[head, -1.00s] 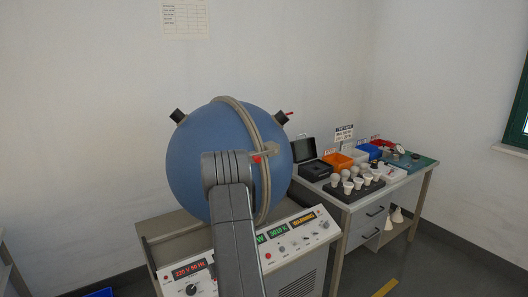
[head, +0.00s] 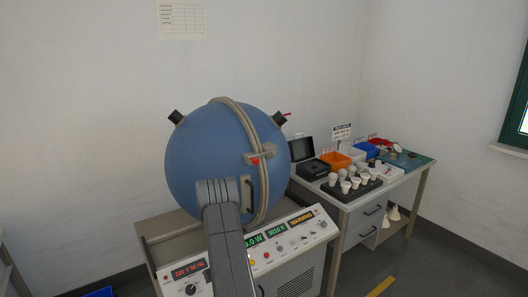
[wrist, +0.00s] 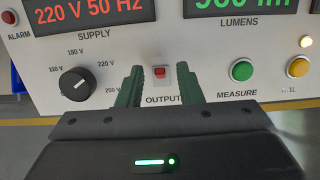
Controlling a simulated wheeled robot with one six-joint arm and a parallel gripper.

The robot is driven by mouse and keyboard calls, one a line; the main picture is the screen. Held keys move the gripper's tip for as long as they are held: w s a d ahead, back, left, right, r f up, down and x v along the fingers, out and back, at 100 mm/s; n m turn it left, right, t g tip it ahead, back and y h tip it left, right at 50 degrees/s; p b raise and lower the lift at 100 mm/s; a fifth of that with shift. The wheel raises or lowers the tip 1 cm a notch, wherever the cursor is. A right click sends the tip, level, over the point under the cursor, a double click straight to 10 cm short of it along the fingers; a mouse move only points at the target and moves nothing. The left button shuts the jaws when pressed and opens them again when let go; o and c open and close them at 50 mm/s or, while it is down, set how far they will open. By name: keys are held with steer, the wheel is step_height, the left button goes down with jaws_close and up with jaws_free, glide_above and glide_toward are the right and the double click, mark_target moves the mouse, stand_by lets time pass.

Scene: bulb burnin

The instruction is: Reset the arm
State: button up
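My gripper (wrist: 160,88) shows in the wrist view as two green fingers standing apart with nothing between them, so it is open. Beyond the fingers is the control panel (wrist: 150,45), with a small red OUTPUT switch (wrist: 159,72) seen between them. I cannot tell the exact gap to the panel. In the head view my grey arm (head: 226,225) rises in front of the big blue sphere (head: 200,150); the gripper is hidden there. The sphere is closed, with a latch (head: 260,156) and a handle (head: 249,195) on its seam band.
The panel bears a supply knob (wrist: 75,83), a green MEASURE button (wrist: 241,70) and a yellow button (wrist: 298,67). A side bench (head: 345,205) to the right holds a black bulb tray (head: 352,193), an orange bin (head: 335,160) and other bins.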

stand_by(0.3)
steer(key=b+v, duration=0.2)
steer(key=v, duration=1.2)
steer(key=p+x, duration=0.2)
steer(key=x, duration=1.2)
steer(key=shift+f+b, duration=0.3)
steer(key=shift+b, duration=0.45)
steer(key=shift+d+b, duration=0.1)
steer(key=shift+b, duration=0.7)
steer(key=t+b, duration=0.1)
steer(key=b, duration=0.5)
steer(key=s+t+y+b, duration=0.1)
steer(key=b, duration=0.6)
steer(key=t+y+b, duration=0.1)
steer(key=b, duration=0.6)
steer(key=shift+s+d+f, duration=0.15)
steer(key=shift+d+f, duration=0.15)
steer(key=shift+d, duration=0.05)
steer(key=shift+s+t+b, duration=0.1)
steer(key=shift+t+b, duration=0.2)
steer(key=shift+b, duration=0.6)
steer(key=shift+d+r+y+b, duration=0.1)
steer(key=shift+r+y+b, duration=0.15)
steer(key=shift+y+b, duration=0.05)
